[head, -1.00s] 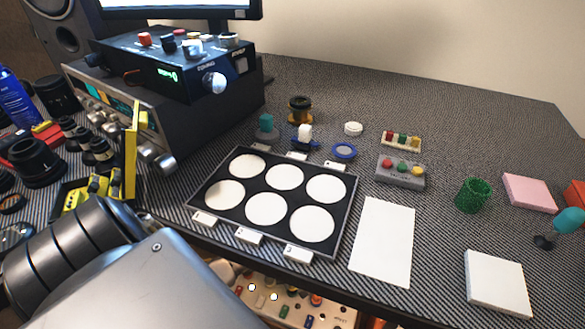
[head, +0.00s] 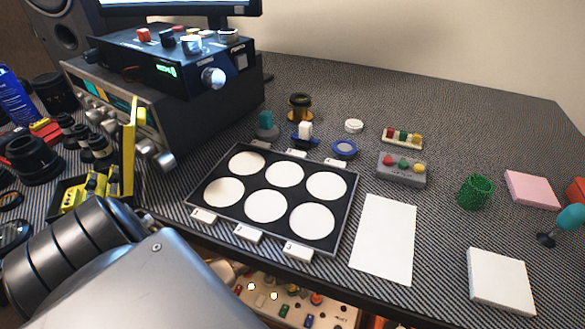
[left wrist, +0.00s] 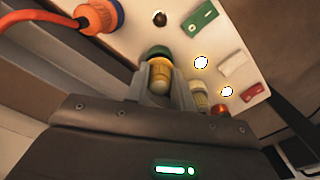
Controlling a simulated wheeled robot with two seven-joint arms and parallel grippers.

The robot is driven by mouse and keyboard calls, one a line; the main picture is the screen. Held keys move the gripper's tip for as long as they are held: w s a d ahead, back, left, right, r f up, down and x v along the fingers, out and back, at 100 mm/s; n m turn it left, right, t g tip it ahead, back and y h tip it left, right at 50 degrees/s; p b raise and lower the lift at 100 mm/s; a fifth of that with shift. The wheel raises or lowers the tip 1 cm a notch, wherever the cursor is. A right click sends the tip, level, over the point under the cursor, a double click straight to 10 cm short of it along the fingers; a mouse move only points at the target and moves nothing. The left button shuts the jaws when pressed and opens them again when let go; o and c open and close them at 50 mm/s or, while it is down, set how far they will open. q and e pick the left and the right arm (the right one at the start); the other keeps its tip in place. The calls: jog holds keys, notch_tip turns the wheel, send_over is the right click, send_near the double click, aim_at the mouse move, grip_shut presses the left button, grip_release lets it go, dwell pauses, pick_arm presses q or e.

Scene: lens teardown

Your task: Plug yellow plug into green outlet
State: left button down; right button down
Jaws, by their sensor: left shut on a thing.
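My left gripper (left wrist: 160,88) is shut on the yellow plug (left wrist: 160,72), whose rounded body shows between the fingers in the left wrist view. The green outlet (left wrist: 157,50) is a green ring on the white panel (left wrist: 180,35), directly beyond the plug. The plug lines up with the ring and appears to meet it; how deep it sits cannot be told. In the head view, my left arm reaches down past the table's front edge and hides the plug and outlet. My right gripper is not in view.
The panel also bears an orange plug with a red cable (left wrist: 100,14), a green switch (left wrist: 201,15), a red switch (left wrist: 254,92) and lit round lamps. In the head view the panel (head: 285,300) lies below the table edge. A black tray (head: 272,190) stands on the table.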

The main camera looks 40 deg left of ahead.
pick_arm(q)
jog(key=shift+f+b, duration=0.45)
jog(key=shift+f, duration=0.4)
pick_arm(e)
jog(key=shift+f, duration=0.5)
pick_arm(q)
jog(key=c, duration=1.1)
grip_release()
jog(key=shift+r, duration=0.15)
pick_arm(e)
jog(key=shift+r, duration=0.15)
